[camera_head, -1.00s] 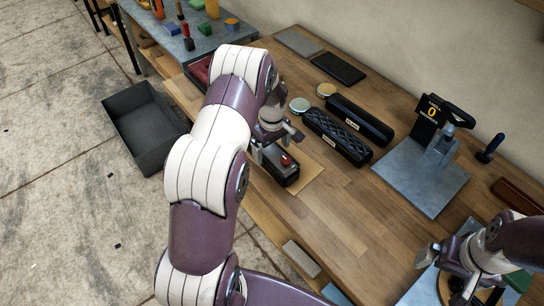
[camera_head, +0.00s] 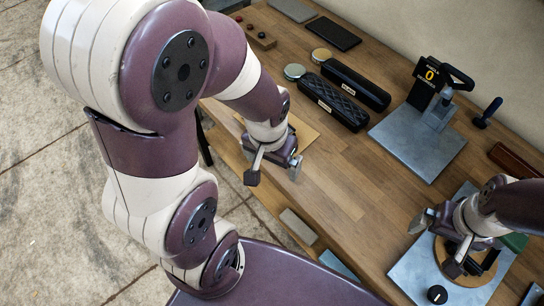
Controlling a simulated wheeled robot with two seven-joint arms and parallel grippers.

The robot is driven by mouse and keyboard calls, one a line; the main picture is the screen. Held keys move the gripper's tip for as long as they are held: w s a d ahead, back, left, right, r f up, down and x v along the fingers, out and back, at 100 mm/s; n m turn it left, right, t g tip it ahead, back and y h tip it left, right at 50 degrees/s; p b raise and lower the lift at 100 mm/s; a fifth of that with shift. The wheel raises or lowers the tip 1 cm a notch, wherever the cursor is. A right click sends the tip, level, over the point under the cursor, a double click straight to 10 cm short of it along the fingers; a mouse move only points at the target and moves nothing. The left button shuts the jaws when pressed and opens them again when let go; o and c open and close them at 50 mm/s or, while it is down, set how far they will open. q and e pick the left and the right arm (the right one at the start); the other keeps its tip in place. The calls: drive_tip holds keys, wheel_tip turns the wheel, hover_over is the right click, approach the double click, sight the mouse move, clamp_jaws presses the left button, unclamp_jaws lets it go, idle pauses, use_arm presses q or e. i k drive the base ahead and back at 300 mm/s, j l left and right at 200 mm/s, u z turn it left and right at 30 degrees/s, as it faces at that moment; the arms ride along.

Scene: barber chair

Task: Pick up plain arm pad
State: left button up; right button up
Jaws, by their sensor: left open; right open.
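The plain arm pad (camera_head: 356,85) is a smooth black padded bar with a small label, lying on the wooden bench towards the back. A quilted black arm pad (camera_head: 331,102) lies parallel in front of it. My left gripper (camera_head: 274,173) is open with nothing visible between its fingers, in front and left of both pads, near the bench's front edge. My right gripper (camera_head: 437,244) is open at the lower right, over a round wooden disc (camera_head: 486,274) on a grey plate, far from the pads. Both pads are fully in view.
Two round tins (camera_head: 294,72) stand left of the pads. A dark flat slab (camera_head: 332,34) lies behind. A grey-based press with a "0" display (camera_head: 418,140) stands right of the pads. The bench middle (camera_head: 350,190) is clear.

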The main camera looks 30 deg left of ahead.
sight(375, 97)
drive_tip(key=i+j, duration=0.1)
drive_tip(key=j, duration=0.25)
drive_tip(key=i+j, duration=0.1)
drive_tip(key=j, duration=0.25)
drive_tip(key=i+j, duration=0.1)
drive_tip(key=j, duration=0.25)
drive_tip(key=i+j, duration=0.1)
drive_tip(key=j, duration=0.25)
drive_tip(key=j+z, duration=0.15)
drive_tip(key=z, duration=0.3)
drive_tip(key=j+z, duration=0.15)
drive_tip(key=z, duration=0.3)
drive_tip(key=j+z, duration=0.15)
drive_tip(key=z, duration=0.3)
drive_tip(key=j+z, duration=0.2)
drive_tip(key=z, duration=0.25)
